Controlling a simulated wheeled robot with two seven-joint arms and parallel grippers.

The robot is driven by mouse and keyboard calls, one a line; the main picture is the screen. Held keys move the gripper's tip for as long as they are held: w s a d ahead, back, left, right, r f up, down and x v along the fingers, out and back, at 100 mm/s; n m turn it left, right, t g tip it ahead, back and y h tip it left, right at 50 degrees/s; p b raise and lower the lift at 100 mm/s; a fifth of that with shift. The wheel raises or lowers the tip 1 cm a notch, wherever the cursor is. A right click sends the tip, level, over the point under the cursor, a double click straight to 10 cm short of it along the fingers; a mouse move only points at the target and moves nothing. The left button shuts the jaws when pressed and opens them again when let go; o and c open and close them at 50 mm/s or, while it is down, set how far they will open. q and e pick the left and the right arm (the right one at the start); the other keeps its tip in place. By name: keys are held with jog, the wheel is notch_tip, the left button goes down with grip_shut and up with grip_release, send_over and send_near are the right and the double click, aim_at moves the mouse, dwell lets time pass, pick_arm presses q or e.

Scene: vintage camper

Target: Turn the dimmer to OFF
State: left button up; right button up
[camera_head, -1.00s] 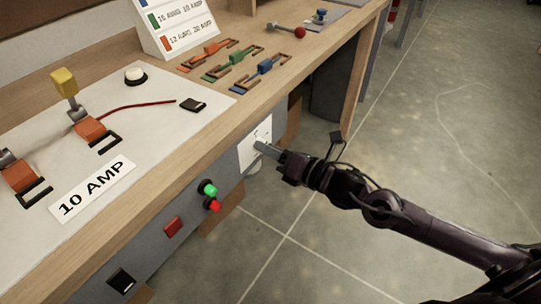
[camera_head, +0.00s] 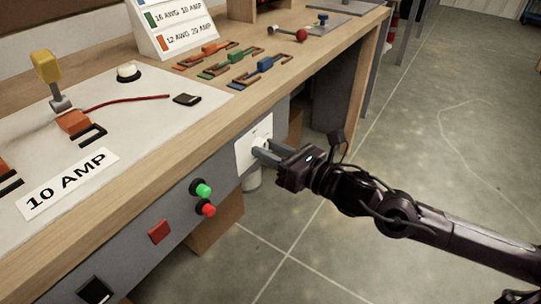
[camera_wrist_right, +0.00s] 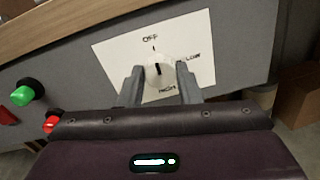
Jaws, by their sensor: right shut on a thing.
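The dimmer is a white plate (camera_wrist_right: 112,52) on the bench's grey front, with OFF at the top, LOW at the right and HIGH below. In the right wrist view its round white knob (camera_wrist_right: 158,75) has a black mark that stands nearly upright, roughly in line with the tick under OFF. My right gripper (camera_wrist_right: 160,80) has one grey finger on each side of the knob and is shut on it. In the head view the right gripper (camera_head: 264,151) meets the plate (camera_head: 246,153) from the right, and its fingers partly hide the knob. My left gripper is not in view.
A green button (camera_head: 203,190), a red button (camera_head: 208,210) and a red square switch (camera_head: 159,232) are on the same front, left of the dimmer. The wooden bench edge (camera_head: 200,120) runs above the plate. Open floor (camera_head: 430,150) lies to the right.

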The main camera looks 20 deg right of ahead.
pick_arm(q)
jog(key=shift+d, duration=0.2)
pick_arm(e)
jog(key=shift+f, duration=0.1)
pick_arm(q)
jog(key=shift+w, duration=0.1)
pick_arm(e)
jog(key=o, duration=1)
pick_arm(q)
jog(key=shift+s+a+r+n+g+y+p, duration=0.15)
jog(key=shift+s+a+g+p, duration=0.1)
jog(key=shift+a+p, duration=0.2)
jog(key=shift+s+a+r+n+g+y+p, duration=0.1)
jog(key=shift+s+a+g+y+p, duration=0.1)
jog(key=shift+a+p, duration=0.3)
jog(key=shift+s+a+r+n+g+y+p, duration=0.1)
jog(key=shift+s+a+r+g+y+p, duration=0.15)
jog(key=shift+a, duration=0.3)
pick_arm(e)
jog(key=shift+v, duration=3.95)
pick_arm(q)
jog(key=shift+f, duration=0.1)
